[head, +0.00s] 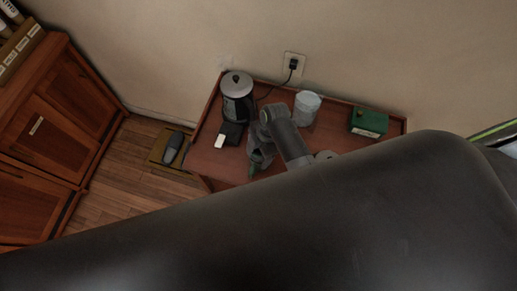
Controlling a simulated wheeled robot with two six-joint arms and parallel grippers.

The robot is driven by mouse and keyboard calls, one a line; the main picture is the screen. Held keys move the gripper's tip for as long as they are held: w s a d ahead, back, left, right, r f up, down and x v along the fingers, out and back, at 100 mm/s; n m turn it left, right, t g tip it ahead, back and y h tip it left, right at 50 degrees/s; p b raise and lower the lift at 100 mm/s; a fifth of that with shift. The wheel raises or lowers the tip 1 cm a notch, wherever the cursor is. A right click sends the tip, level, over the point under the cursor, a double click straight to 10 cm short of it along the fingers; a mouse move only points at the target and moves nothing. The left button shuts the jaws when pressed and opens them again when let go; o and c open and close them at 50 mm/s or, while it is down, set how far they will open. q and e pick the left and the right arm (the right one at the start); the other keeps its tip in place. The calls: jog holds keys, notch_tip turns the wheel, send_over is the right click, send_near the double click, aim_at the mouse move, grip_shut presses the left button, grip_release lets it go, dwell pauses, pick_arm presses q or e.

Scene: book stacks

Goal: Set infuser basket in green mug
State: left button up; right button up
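One grey arm of mine reaches over the small wooden table from the right, and its gripper (258,160) points down near the table's front edge. I take it as my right gripper. It is small and dark here, so I cannot tell whether its fingers are open or shut. A small green thing (253,171) shows just below the fingers; it may be part of the green mug, mostly hidden. I cannot make out the infuser basket. My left gripper is not in view.
The table (213,165) holds a steel-and-black kettle (238,93), a black-and-white item (229,135), a pale translucent canister (306,107) and a green box (370,122). A large dark shape covers the foreground. A wooden cabinet (55,130) stands left.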

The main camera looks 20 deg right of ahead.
jog(key=shift+f, duration=0.1)
dwell(0.3)
jog(key=shift+f+b, duration=0.95)
jog(key=shift+f, duration=0.55)
jog(key=shift+f, duration=0.15)
jog(key=o, duration=0.9)
jog(key=shift+o, duration=0.2)
